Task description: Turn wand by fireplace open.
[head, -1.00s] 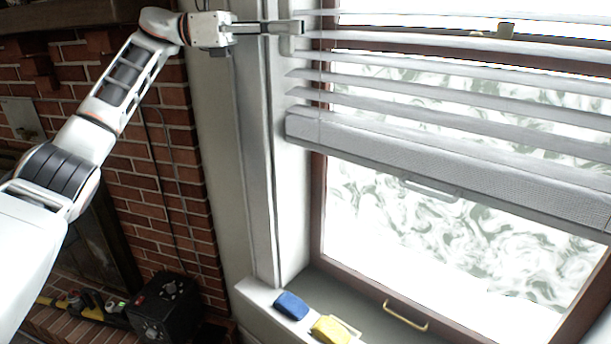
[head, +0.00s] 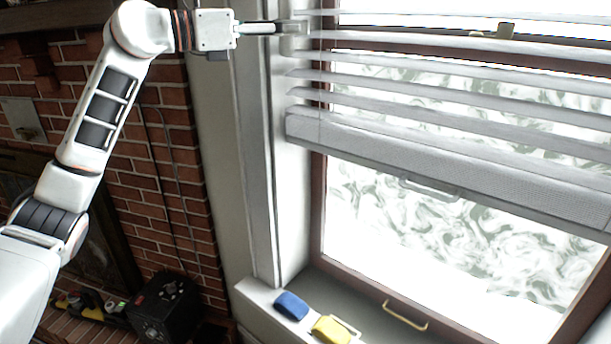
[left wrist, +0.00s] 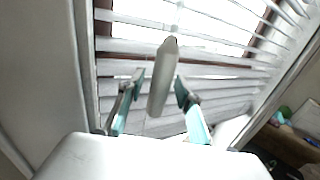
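The wand (left wrist: 162,80) is a short, thick grey rod in the left wrist view, hanging slightly tilted in front of the blind. In the head view its lower end (head: 288,46) shows at the left edge of the blind. My left gripper (left wrist: 160,83) has one finger on each side of the wand. The fingers are apart, with a visible gap on the left; I cannot tell whether the right finger touches it. In the head view the left gripper (head: 284,28) reaches the wand from the left. The blind (head: 420,150) has spaced slats with bright window between. My right gripper is not in view.
A brick fireplace wall (head: 165,180) stands behind my left arm. A blue object (head: 291,306) and a yellow object (head: 332,329) lie on the window sill. A black box (head: 165,308) stands on the floor. The window frame (head: 318,215) is close right of the gripper.

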